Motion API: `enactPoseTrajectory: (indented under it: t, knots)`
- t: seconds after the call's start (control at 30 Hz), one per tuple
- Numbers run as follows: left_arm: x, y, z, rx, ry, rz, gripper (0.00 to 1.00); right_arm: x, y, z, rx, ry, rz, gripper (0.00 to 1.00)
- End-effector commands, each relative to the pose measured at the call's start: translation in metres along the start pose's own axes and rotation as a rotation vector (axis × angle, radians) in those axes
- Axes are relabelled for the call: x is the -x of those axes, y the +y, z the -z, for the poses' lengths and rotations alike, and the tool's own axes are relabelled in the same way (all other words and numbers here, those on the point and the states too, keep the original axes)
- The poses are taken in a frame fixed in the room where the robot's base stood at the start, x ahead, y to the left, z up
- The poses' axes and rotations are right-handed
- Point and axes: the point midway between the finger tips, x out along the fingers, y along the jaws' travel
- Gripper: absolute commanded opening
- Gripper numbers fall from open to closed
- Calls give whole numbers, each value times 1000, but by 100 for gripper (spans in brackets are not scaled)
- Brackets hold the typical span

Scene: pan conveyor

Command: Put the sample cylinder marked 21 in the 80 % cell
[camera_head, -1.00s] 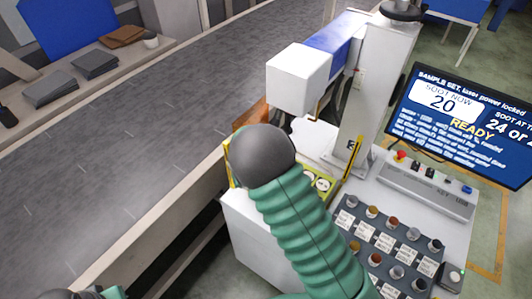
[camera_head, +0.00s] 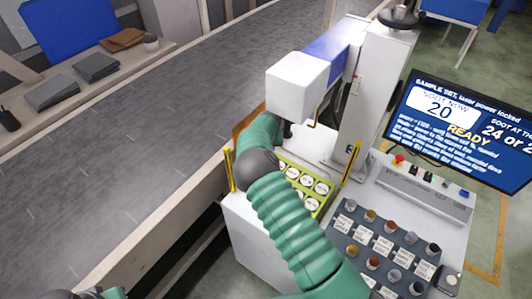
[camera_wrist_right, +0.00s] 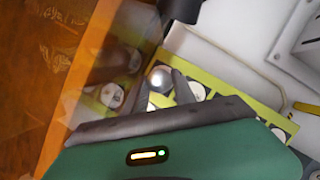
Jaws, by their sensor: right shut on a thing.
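My right gripper (camera_wrist_right: 164,86) is shut on a small cylinder (camera_wrist_right: 159,78), whose pale round end shows between the fingers in the right wrist view. Its number cannot be read. The gripper is over the far part of the yellow-green cell tray (camera_wrist_right: 205,76), under the white machine head. In the head view my arm hides the gripper and part of the tray (camera_head: 327,206). Several round cells (camera_head: 306,180) show there, their markings too small to read. I cannot tell which is the 80 % cell. Only a piece of my left arm shows at the bottom left.
The white machine head (camera_head: 297,86) overhangs the tray, with its column (camera_head: 370,95) to the right. A translucent orange panel (camera_wrist_right: 50,75) stands close left of my gripper. A dark rack (camera_head: 350,229) holds several cylinders. The screen (camera_head: 465,130) reads 20 and READY.

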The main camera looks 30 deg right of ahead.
Motion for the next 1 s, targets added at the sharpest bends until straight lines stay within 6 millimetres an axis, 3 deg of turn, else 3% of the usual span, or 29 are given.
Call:
enactPoseTrajectory:
  t: [0.23, 0.5, 0.53, 0.57, 0.87, 1.0]
  knots:
    - [11, 0, 2, 0, 0, 0, 0, -32, -2, 8, 1, 2, 0, 0]
    - [8, 0, 2, 0, 0, 0, 0, -36, -2, 9, 1, 0, -2, 0]
    - [9, 0, 2, 0, 0, 0, 0, -36, -2, 9, 1, 0, -2, 36]
    - [9, 0, 2, 0, 0, 0, 0, -36, -2, 9, 1, 0, -2, 39]
    - [10, 0, 2, 0, 0, 0, 0, -35, -1, 9, 1, 0, -1, 41]
    - [8, 0, 2, 0, 0, 0, 0, -20, -1, 7, 0, -3, -1, 41]
